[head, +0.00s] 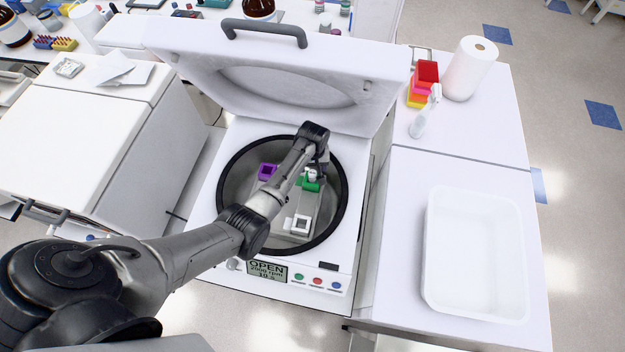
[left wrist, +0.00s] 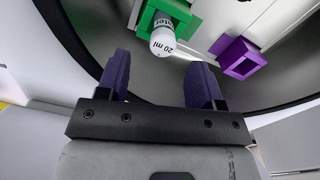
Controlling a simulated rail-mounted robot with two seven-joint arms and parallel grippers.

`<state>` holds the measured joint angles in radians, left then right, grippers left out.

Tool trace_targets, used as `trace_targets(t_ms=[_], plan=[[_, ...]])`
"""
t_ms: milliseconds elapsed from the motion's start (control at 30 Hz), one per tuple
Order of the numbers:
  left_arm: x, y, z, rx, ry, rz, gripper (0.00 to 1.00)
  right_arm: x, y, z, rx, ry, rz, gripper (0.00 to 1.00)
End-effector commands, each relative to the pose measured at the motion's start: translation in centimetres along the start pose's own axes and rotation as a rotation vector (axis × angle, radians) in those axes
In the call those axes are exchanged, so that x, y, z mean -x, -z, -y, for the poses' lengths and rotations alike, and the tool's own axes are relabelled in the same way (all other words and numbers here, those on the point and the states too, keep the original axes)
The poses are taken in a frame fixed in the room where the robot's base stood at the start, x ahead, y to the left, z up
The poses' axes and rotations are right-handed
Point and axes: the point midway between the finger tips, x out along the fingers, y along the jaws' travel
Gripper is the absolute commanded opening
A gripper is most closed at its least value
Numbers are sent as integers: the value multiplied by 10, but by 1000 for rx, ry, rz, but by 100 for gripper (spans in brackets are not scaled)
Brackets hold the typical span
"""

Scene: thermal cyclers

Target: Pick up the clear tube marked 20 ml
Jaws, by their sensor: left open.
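The clear tube (left wrist: 163,42), with a pale end lettered "20 ml", sits in a green holder (left wrist: 183,10) at the top of the left wrist view. The green holder also shows in the head view (head: 311,186), inside the open centrifuge (head: 343,240). My left gripper (left wrist: 160,60) is open, with its two dark purple fingers on either side below the tube's end. No contact with the tube shows. In the head view my left gripper (head: 314,170) is small and partly hidden by my arm, over the green holder. My right gripper is not in view.
A purple holder (head: 267,172) and a pale holder (head: 299,225) are also in the centrifuge bowl. Its lid (head: 290,75) stands raised behind. On the right bench are a white tray (head: 475,300), a paper roll (head: 470,70) and colored boxes (head: 424,85).

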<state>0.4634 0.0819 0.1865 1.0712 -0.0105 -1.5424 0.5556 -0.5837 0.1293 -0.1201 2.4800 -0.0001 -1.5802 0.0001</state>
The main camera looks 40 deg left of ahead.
Motion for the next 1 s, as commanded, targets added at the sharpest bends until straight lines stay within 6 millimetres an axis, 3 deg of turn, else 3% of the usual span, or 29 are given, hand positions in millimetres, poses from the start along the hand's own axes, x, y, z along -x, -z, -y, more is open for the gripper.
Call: trace_targets(t_ms=[267, 600, 1000], plan=[[-14, -1, 1, 0, 0, 0, 61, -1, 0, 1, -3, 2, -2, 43], [-55, -3, 3, -1, 0, 0, 61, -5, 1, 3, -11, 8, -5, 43], [-61, -4, 3, -1, 0, -1, 58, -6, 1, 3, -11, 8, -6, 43]])
